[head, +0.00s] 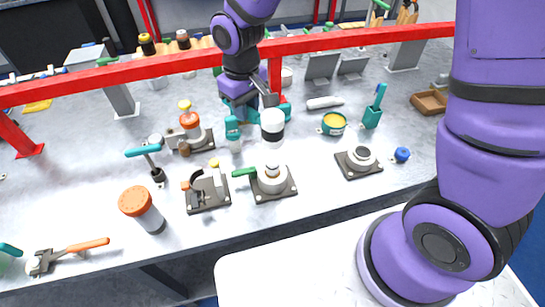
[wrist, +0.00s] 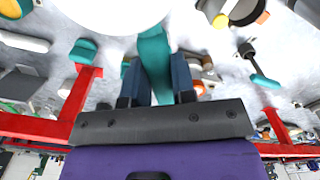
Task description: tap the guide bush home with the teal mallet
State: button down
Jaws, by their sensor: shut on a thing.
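My gripper (head: 268,98) is shut on the teal handle (wrist: 155,62) of the mallet. The mallet's white head with a dark band (head: 272,122) hangs in the middle of the bench; its large white shape also fills the top of the wrist view (wrist: 110,8). Below it in the head view is a pale cylindrical body (head: 271,182) on a dark square base, with a green handle at its left. A small part shows at its top, seemingly the guide bush (head: 272,166). The head appears above and apart from it. In the wrist view the head may hide that spot.
A similar base with a grey ring (head: 360,155) stands at right, and a clamp-like fixture (head: 207,190) at left. A red rail (head: 180,62) crosses behind.

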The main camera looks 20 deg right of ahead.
jog(key=shift+r, duration=2.5)
